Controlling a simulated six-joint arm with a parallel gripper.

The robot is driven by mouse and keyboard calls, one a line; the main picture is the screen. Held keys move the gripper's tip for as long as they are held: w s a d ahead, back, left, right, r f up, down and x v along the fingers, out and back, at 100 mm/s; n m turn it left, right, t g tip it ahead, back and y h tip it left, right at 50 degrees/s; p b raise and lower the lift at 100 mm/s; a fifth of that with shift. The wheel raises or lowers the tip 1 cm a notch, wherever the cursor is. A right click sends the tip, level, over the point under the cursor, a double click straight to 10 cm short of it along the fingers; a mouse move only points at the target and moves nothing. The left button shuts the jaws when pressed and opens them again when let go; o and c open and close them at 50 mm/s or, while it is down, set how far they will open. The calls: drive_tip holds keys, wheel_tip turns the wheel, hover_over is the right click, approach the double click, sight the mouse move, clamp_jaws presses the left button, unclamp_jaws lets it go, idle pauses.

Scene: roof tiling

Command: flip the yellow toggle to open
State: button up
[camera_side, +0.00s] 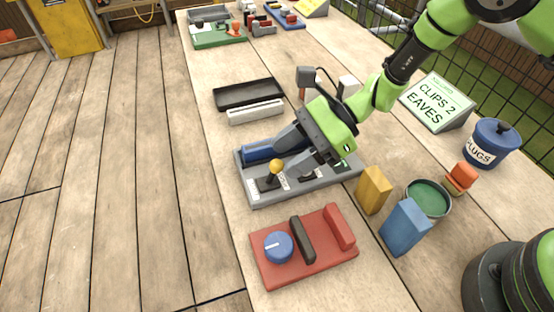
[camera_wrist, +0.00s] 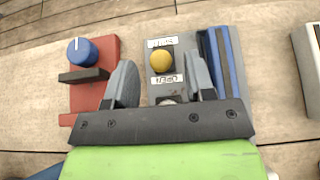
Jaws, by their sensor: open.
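The yellow toggle (camera_side: 276,166) is a ball-topped lever on a black base on a grey panel (camera_side: 258,197). In the wrist view the yellow toggle (camera_wrist: 161,61) stands between two labels; the one nearer my gripper reads OPEN, the other is hard to read. The knob looks roughly over the middle, so I cannot tell which way it leans. My gripper (camera_side: 293,162) is open above the panel, close to the toggle. In the wrist view my gripper (camera_wrist: 160,80) has its fingers on either side of the toggle's line, apart from the knob. Part of the panel is hidden behind my gripper.
A red panel (camera_side: 295,278) with a blue knob (camera_side: 278,247) stands nearer the camera. A blue bar (camera_side: 258,151) lies along the grey panel. Yellow block (camera_side: 374,190), blue block (camera_side: 404,227) and green tin (camera_side: 428,199) stand right. A black tray (camera_side: 248,94) lies beyond.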

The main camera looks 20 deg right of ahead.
drive_tip(key=v, duration=0.6)
drive_tip(key=shift+d+r, duration=0.15)
drive_tip(key=shift+d, duration=0.1)
drive_tip(key=s+d+r+n+h, duration=0.2)
drive_tip(key=s+d+r+n, duration=0.15)
drive_tip(key=r, duration=0.35)
drive_tip(key=s+d+r+n+h, duration=0.2)
drive_tip(key=r+n, duration=0.2)
drive_tip(key=r, duration=0.4)
drive_tip(key=s+d+r+n+t+h, duration=0.3)
drive_tip(key=s+d, duration=0.1)
drive_tip(key=s, duration=0.2)
drive_tip(key=s+d+r+n+t+h, duration=0.3)
drive_tip(key=s+d+t, duration=0.1)
drive_tip(key=s, duration=0.3)
drive_tip(key=shift+d+r, duration=0.35)
drive_tip(key=shift+d, duration=0.35)
